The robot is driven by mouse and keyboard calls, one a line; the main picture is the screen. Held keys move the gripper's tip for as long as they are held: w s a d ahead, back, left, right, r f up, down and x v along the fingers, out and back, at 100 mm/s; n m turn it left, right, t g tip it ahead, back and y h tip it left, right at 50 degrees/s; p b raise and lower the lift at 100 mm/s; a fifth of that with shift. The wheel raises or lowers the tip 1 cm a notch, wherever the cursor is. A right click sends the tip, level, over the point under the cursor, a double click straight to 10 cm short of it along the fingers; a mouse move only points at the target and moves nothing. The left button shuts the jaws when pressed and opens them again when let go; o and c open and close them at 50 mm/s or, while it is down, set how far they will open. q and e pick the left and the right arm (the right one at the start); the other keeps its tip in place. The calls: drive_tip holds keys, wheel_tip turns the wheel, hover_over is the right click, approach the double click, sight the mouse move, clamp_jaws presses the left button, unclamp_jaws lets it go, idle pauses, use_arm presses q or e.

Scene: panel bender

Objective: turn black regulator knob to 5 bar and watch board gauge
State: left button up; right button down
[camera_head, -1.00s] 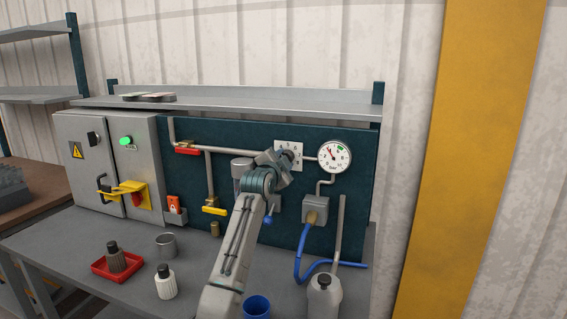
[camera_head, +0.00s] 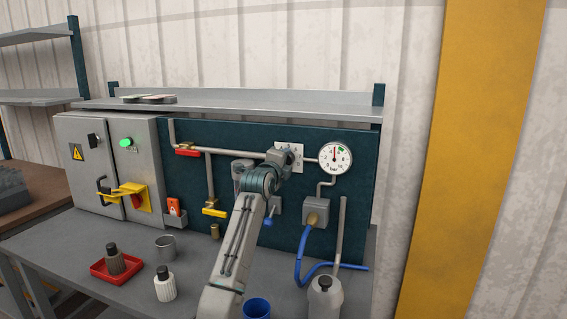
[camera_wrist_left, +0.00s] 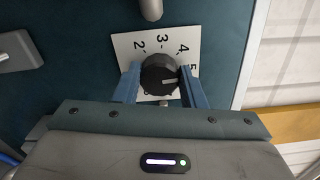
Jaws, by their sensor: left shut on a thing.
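The black regulator knob (camera_wrist_left: 159,74) sits on a white scale plate (camera_wrist_left: 124,46) numbered 2, 3, 4 and 5. My left gripper (camera_wrist_left: 160,84) is shut on the knob, one blue finger on each side. The knob's white mark points right, close to the 5, which the right finger partly covers. In the head view my left gripper (camera_head: 283,158) hides most of the knob, with the plate (camera_head: 297,151) showing behind. The board gauge (camera_head: 335,158) has its red needle pointing about straight up, near mid-scale, left of a green mark. My right gripper is not in view.
A red-handled valve (camera_head: 188,152) and a yellow-handled valve (camera_head: 214,212) are on pipes left of my arm. A blue hose (camera_head: 299,262) hangs at right. Below stand a blue cup (camera_head: 257,307), a grey bottle (camera_head: 325,297) and a white bottle (camera_head: 165,285).

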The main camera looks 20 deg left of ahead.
use_arm(q)
drive_tip(key=shift+m, duration=0.4)
drive_tip(key=o, duration=1)
drive_tip(key=shift+s, duration=0.1)
drive_tip(key=s+b, duration=0.3)
drive_tip(key=s, duration=0.7)
drive_tip(key=shift+s+a+b, duration=0.15)
drive_tip(key=shift+s+b, duration=0.15)
